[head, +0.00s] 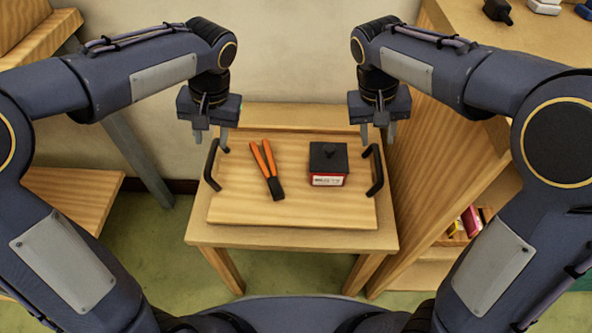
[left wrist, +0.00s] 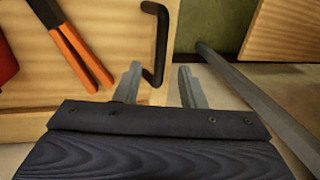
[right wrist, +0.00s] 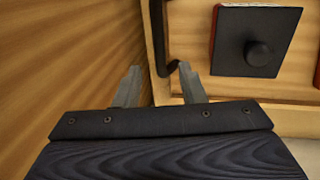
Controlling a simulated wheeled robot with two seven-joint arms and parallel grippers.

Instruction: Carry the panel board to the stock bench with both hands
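The panel board (head: 290,208) is a flat wooden board lying on a small wooden table, with a black handle at each end. Orange-handled pliers (head: 266,168) and a black-topped red box (head: 328,164) lie on it. My left gripper (head: 211,140) is open and empty above the board's left handle (head: 211,165); in the left wrist view the handle (left wrist: 160,45) ends near the gap between the fingers (left wrist: 160,88). My right gripper (head: 377,135) is open and empty above the right handle (head: 376,168); in the right wrist view that handle (right wrist: 158,40) shows beyond the fingers (right wrist: 158,88).
The small table (head: 290,242) stands against the wall. A wooden shelf unit (head: 440,170) with coloured items inside stands close on the right. Another wooden bench (head: 70,195) is at the left. Green floor (head: 155,235) is open between it and the table.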

